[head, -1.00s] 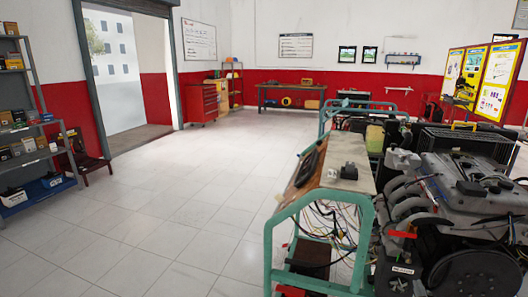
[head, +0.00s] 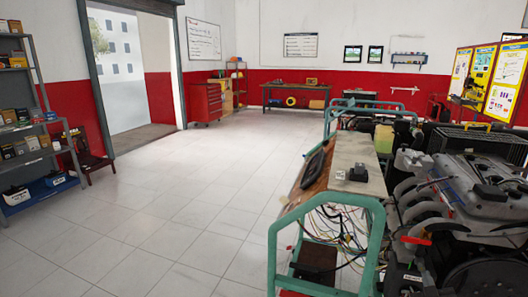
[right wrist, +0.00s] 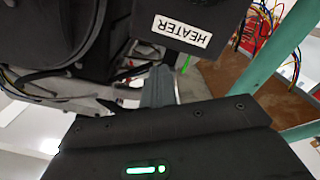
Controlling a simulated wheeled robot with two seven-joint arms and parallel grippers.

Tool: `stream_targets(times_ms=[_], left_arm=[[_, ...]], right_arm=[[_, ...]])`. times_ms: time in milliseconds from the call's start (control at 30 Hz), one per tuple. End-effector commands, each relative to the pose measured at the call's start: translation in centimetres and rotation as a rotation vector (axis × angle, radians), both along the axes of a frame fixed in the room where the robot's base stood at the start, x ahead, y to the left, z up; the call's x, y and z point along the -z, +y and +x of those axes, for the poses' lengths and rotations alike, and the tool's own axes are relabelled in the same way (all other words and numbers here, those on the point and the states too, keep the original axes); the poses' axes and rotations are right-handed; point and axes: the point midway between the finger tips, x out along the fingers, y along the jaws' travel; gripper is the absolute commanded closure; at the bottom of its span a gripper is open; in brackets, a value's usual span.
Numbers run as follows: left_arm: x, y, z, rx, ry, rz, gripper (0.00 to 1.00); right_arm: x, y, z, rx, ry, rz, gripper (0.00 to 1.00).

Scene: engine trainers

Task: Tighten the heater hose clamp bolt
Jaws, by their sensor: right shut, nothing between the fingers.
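In the right wrist view, a black box with a white HEATER label (right wrist: 182,31) hangs upside down at the top middle. My right gripper (right wrist: 160,82) is shut and empty, its grey fingers pointing up the picture just below the label. Whether it touches anything there I cannot tell. In the head view the engine trainer (head: 480,185) fills the right side, with a small white label low on its near side. I cannot make out the heater hose clamp bolt in either view. My left gripper is not in view.
A green-framed stand (head: 374,222) with loose wires and a worktop (head: 350,150) stands left of the engine. In the right wrist view, coloured wires and a green post (right wrist: 275,70) are at the right. The tiled floor (head: 170,220) on the left is clear.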

Motion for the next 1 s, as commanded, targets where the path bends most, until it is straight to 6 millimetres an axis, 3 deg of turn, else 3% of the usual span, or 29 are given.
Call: stream_targets(times_ms=[1000], left_arm=[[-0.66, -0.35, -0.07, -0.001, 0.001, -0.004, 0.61]], right_arm=[[-0.65, 0.66, 0.37, -0.004, -0.003, 0.0, 1.0]])
